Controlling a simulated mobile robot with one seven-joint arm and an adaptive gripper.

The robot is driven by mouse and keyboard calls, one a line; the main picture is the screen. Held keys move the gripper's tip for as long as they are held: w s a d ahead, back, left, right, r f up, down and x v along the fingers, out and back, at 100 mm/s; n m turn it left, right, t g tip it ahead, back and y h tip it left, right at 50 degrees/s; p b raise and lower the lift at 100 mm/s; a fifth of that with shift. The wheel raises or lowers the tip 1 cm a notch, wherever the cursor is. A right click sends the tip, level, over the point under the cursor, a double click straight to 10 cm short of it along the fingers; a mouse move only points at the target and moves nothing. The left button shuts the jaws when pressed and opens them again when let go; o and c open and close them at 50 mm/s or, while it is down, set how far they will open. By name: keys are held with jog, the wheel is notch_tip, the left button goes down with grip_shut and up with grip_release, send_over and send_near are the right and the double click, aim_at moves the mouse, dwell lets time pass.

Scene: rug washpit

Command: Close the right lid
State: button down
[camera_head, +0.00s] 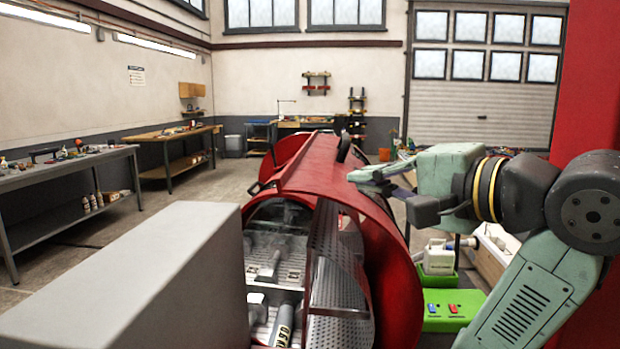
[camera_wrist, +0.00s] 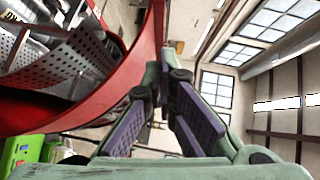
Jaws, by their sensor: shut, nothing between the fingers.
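A red, rounded machine (camera_head: 315,165) stands in the middle of the head view, its near end open on a metal interior. A red curved panel (camera_head: 392,270), which looks like the right lid, is on its right side, with perforated metal (camera_head: 335,255) exposed inside it. The panel's edge (camera_wrist: 130,65) also shows in the wrist view. My gripper (camera_head: 364,178) is shut and empty, pointing left beside the panel's upper edge. In the wrist view my fingertips (camera_wrist: 166,78) are close to the red edge. I cannot tell whether they touch it.
A large grey box (camera_head: 130,285) fills the near left. Right of the machine are a green container (camera_head: 440,285) and a green block with coloured switches (camera_head: 452,312). Workbenches (camera_head: 70,165) line the left wall, with open floor before them.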

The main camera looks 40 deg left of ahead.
jog(key=p, duration=0.3)
send_near(284, 178)
jog(key=w+a, duration=0.1)
jog(key=w, duration=0.1)
jog(key=w+a, duration=0.1)
jog(key=shift+w+r, duration=0.15)
jog(key=shift+w, duration=0.2)
jog(key=a, duration=0.1)
jog(key=s+a+p, duration=0.1)
jog(key=a, duration=0.1)
jog(key=shift+s+f, duration=0.3)
jog(key=shift+f, duration=0.05)
jog(key=shift+s+a+f, duration=0.15)
jog(key=shift+a, duration=0.1)
jog(key=shift+s+a, duration=0.1)
jog(key=s+a+f, duration=0.1)
jog(key=s+a, duration=0.2)
jog(key=a, duration=0.2)
jog(key=shift+a, duration=0.15)
